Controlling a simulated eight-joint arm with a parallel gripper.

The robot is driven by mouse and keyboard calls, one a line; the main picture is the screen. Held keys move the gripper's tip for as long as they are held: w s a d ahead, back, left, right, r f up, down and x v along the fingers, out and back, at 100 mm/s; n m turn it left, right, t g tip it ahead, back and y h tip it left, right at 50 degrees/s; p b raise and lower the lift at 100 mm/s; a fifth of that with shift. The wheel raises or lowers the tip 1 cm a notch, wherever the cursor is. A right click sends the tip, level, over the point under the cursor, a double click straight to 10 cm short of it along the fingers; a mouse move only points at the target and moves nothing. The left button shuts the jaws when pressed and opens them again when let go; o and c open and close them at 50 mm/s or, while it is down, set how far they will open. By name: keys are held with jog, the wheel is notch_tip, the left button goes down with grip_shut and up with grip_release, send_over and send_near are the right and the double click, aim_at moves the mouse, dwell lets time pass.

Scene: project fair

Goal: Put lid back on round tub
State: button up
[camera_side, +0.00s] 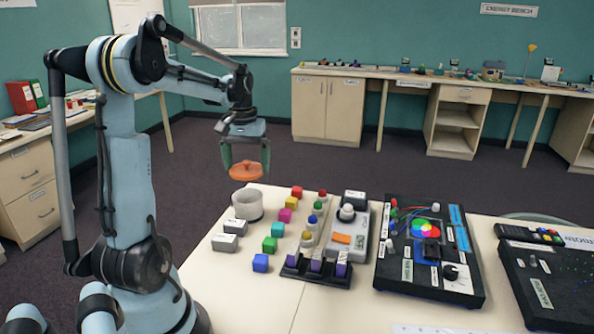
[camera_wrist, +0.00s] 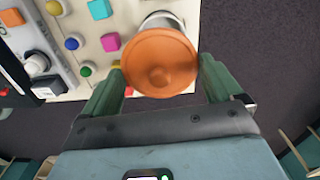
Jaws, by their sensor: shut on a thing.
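The lid (camera_side: 246,171) is an orange disc with a raised centre. My gripper (camera_side: 245,160) is shut on it and holds it level in the air, above and slightly behind the tub. The round tub (camera_side: 247,206) is white, open at the top and upright near the table's back left corner. In the wrist view the lid (camera_wrist: 159,62) lies between the two green fingers of my gripper (camera_wrist: 160,85). The tub (camera_wrist: 162,22) shows past the lid's far edge there, mostly hidden by the lid. Lid and tub are apart.
Several coloured cubes (camera_side: 285,215) stand right of the tub. Two grey-white blocks (camera_side: 229,237) sit in front of it. A grey device (camera_side: 346,234) and a black panel (camera_side: 429,250) are further right. The space above the tub is clear.

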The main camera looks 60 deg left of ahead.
jog(key=shift+s+f, duration=0.1)
jog(key=shift+s, duration=0.15)
jog(key=shift+f, duration=3.1)
jog(key=shift+f, duration=0.15)
jog(key=o, duration=0.7)
jog(key=shift+c, duration=0.2)
jog(key=shift+r, duration=3.55)
jog(key=shift+c, duration=0.2)
